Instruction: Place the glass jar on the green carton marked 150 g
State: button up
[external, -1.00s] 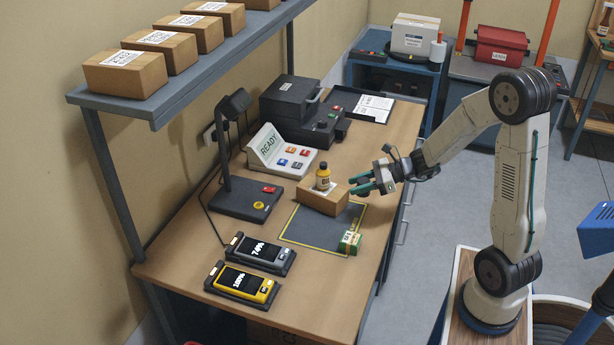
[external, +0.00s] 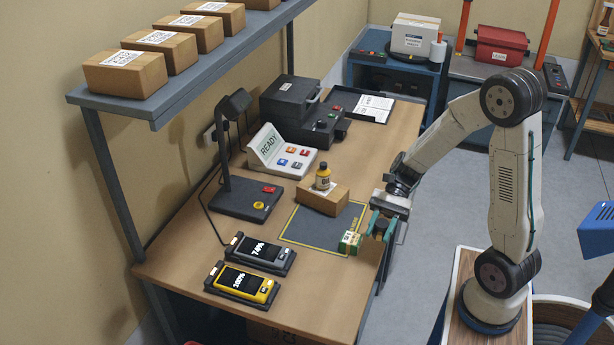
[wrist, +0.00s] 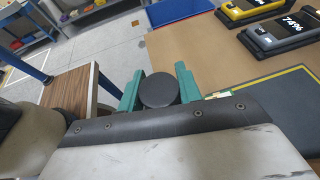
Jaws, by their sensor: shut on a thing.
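My gripper (external: 380,226) is shut on the glass jar. In the wrist view the jar's round dark lid (wrist: 159,91) shows between the two teal fingers; its body is hidden below the lid. In the external view the fingers hide most of the jar. The green carton (external: 349,242) stands at the front right corner of the marked mat, with a pale label too small to read. My gripper is just right of the carton, near the table's right edge. In the wrist view a sliver of the carton (wrist: 221,94) shows beside the right finger.
A yellow bottle (external: 323,177) stands on a brown box (external: 323,199) at the back of the dark mat (external: 312,228). Two handheld devices, grey (external: 260,254) and yellow (external: 241,284), lie at the front left. A lamp (external: 232,160) stands left. The mat's middle is clear.

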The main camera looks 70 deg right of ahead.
send_over(349, 241)
jog(key=shift+s+a+f, duration=0.1)
jog(key=shift+a+f, duration=0.05)
jog(key=shift+f, duration=1.95)
jog(key=shift+f, duration=0.1)
jog(key=o, duration=1)
jog(key=shift+f, duration=0.1)
jog(key=shift+o, duration=0.2)
